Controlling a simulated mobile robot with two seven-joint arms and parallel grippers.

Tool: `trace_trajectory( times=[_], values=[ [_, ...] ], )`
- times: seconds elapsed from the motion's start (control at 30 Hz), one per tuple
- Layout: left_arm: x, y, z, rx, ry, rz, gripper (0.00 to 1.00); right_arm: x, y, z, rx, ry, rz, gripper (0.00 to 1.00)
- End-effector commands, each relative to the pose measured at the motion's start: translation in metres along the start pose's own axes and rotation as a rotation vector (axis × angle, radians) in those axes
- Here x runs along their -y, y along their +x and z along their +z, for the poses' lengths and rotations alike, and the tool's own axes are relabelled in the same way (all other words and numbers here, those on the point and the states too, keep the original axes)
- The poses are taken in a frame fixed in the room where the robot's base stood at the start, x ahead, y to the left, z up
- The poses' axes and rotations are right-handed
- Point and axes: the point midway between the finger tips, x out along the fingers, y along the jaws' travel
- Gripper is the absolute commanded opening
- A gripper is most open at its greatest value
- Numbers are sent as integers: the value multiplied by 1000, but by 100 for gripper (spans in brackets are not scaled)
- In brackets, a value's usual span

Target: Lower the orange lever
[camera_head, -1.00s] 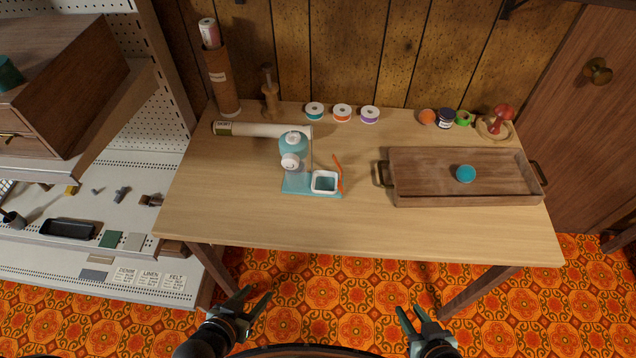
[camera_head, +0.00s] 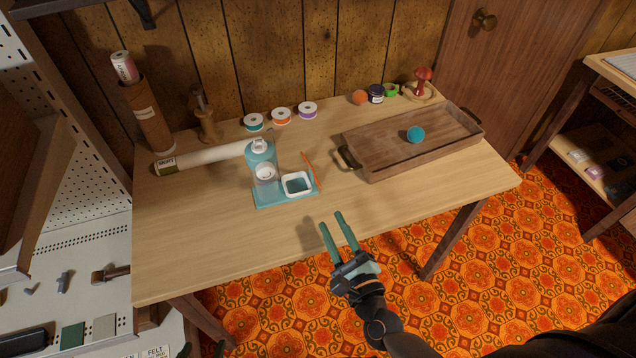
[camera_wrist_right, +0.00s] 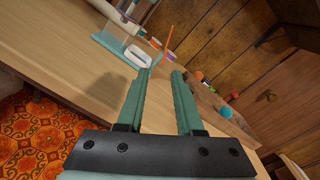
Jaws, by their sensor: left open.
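In the right wrist view the lever (camera_wrist_right: 167,46) stands up beyond the fingertips. My right gripper (camera_head: 332,220) is over the front edge of the table, in front of and slightly right of the machine. Its green fingers are apart with nothing between them, and it is clear of the lever. My left gripper is out of view.
A wooden tray (camera_head: 369,170) with a teal ball (camera_head: 415,134) lies right of the machine. A cream fabric roll (camera_head: 210,156) lies behind it on the left. Several thread spools (camera_head: 281,116) stand at the back. The front of the wooden table (camera_head: 215,246) is clear.

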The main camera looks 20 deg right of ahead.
Motion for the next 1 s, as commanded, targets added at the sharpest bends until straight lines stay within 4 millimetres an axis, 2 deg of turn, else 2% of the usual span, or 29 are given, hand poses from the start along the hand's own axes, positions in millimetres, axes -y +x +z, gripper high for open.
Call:
trace_trajectory(
  times=[0.1,0.27,0.7,0.83,1.0],
  values=[
    [0,2,2,0,0,0,76,6,4,-4,-9,143,-43,36],
    [0,0,0,0,0,0,76,9,15,-4,-12,193,-58,36],
    [-1,-4,-5,0,0,1,76,13,95,-5,-10,188,-56,36],
    [-1,-4,-5,0,0,1,76,14,113,-6,-11,187,-55,36],
    [-1,-4,-5,0,0,1,76,14,126,-6,-12,188,-54,36]
  ],
)
